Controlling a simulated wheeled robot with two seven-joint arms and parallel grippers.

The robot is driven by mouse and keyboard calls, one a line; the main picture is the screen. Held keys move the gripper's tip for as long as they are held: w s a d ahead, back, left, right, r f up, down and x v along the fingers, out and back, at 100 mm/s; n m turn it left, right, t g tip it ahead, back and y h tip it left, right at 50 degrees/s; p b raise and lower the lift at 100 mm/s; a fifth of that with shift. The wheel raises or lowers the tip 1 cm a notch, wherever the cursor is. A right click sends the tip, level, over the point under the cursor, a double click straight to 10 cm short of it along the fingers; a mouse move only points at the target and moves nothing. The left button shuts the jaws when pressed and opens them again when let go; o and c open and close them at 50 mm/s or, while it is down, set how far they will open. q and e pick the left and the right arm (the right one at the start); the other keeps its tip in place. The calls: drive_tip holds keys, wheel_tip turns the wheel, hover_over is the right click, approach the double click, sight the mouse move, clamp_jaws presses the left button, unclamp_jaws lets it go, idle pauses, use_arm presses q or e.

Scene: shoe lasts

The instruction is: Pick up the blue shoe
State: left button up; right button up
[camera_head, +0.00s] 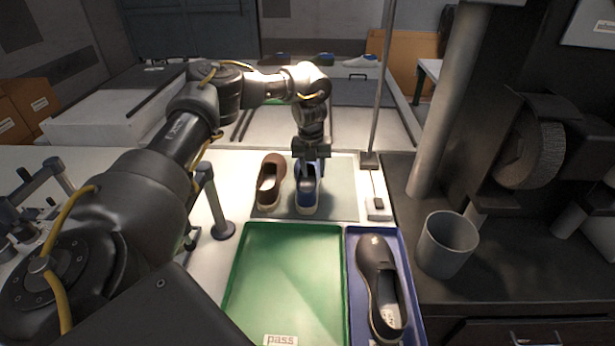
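The blue shoe (306,207) stands on a grey-green mat (342,185) in the middle of the head view, beside a brown shoe (272,168) on its left. My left gripper (311,165) points down at the far end of the blue shoe, and its fingers overlap that end in the picture. The fingertips are small and partly hidden, so I cannot tell whether they are shut on the shoe or apart around it. The blue shoe appears to rest on the mat. My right gripper is not in view.
A green tray (285,270) marked "pass" lies empty in front of the mat. A blue tray (352,300) right of it holds a black shoe (382,285). A thin pole (384,90), a grey post (213,195) and a grey cup (447,245) stand nearby.

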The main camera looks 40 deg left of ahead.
sight(314, 175)
use_arm(q)
drive_tip(key=f, duration=0.2)
drive_tip(key=f+p, duration=0.1)
drive_tip(key=f, duration=0.1)
drive_tip(key=shift+d+f, duration=0.2)
drive_tip(key=shift+f, duration=0.05)
clamp_jaws()
